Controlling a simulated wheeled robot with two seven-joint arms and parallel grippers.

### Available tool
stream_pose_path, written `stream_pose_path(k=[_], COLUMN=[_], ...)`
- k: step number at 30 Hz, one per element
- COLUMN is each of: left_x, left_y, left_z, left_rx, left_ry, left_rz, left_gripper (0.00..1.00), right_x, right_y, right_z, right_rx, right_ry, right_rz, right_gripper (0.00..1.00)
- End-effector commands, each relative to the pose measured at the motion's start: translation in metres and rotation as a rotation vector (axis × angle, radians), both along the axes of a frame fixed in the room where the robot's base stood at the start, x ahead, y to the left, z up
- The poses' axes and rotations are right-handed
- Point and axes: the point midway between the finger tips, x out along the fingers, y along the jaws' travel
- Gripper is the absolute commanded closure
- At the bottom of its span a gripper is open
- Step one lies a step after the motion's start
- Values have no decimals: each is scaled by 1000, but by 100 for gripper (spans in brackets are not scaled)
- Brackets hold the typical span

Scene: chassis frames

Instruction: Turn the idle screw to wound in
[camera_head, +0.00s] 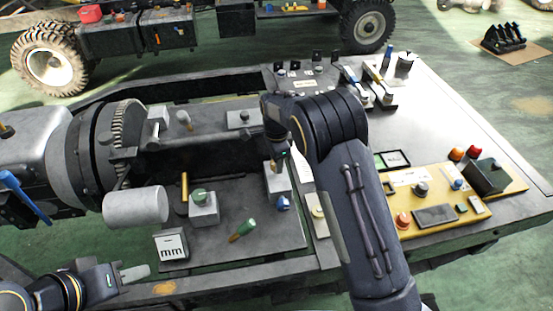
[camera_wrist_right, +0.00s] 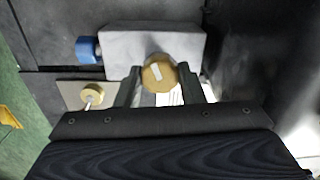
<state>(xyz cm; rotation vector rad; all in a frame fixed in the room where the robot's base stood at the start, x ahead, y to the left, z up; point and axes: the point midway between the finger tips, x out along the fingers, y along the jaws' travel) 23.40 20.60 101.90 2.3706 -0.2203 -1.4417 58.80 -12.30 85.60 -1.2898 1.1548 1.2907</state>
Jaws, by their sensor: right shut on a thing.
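A round brass screw head with a white mark (camera_wrist_right: 158,72) stands on a grey block (camera_wrist_right: 125,42) in the right wrist view. My right gripper (camera_wrist_right: 160,82) is shut on this brass screw, one finger at each side of it. A blue knob (camera_wrist_right: 87,50) sticks out of the block's side. No label names the idle screw legibly. My left gripper (camera_head: 135,273) is at the lower left, away from the block; its jaw opening is unclear.
A smaller brass knob (camera_wrist_right: 94,95) sits on a plate beside the block. A block with a green knob (camera_head: 203,209), a green-handled tool (camera_head: 243,229) and an "mm" sign (camera_head: 171,246) stand to the left. A yellow control panel (camera_head: 460,225) lies to the right.

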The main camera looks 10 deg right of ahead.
Motion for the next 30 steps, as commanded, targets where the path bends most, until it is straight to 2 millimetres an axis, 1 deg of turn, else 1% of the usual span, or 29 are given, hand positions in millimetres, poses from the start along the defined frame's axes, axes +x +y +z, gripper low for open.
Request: stream_pose_path(k=[1,12,18,24,30], left_x=[0,0,0,0,0], left_y=[0,0,0,0,0], left_z=[3,12,16,19,20], left_rx=[0,0,0,0,0], left_ry=[0,0,0,0,0], left_rz=[0,0,0,0,0], left_gripper=[64,64,64,64,64], right_x=[1,1,1,1,1], right_y=[0,0,-1,-1,-1], right_z=[3,3,2,2,2], right_rx=[-2,0,-1,-1,-1], right_ry=[-5,-6,-5,-5,-5], right_rz=[-44,-390,-544,-655,-717], right_gripper=[88,88,88,88,88])
